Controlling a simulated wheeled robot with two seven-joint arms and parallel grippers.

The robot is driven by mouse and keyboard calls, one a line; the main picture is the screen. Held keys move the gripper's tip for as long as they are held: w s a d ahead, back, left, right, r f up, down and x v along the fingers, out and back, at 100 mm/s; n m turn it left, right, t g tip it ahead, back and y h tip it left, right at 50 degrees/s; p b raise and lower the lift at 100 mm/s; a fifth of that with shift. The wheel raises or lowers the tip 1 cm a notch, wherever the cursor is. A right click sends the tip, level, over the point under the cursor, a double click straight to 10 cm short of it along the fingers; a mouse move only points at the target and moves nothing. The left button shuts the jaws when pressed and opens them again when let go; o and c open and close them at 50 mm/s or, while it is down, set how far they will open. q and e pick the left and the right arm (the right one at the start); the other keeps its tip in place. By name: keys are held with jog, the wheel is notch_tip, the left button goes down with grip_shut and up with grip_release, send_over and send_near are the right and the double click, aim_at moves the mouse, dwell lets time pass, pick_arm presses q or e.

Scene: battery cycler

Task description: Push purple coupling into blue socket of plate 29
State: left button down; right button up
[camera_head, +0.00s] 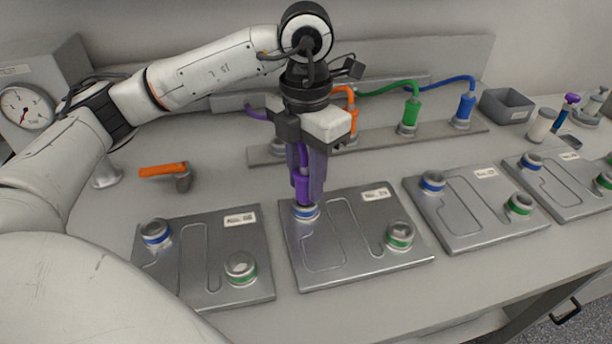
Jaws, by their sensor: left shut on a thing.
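My left gripper (313,168) points down and is shut on the purple coupling (301,186), with its purple hose running behind. The coupling stands upright right over the blue socket (306,213) at the back left of plate 29 (345,262). Its lower end meets the top of the blue-ringed socket; how deep it sits I cannot tell. The label (375,194) on this plate is small and hard to read. The same plate has a green-ringed socket (399,236) at the right. My right gripper is not in view.
Similar plates lie left (205,285) and right (475,215), with another at far right. Behind, a rail (380,147) holds orange, green (410,114) and blue (465,107) couplings with hoses. An orange-handled tool (165,170), a gauge (24,108) and a grey bin (507,106) stand around.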

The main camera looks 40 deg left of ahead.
pick_arm(q)
jog(key=shift+f+b, duration=0.45)
jog(key=shift+f, duration=0.05)
dwell(0.5)
jog(key=c, duration=0.9)
grip_release()
notch_tip(320, 180, up, 10)
jog(key=shift+p, duration=0.7)
jog(key=shift+r, duration=0.2)
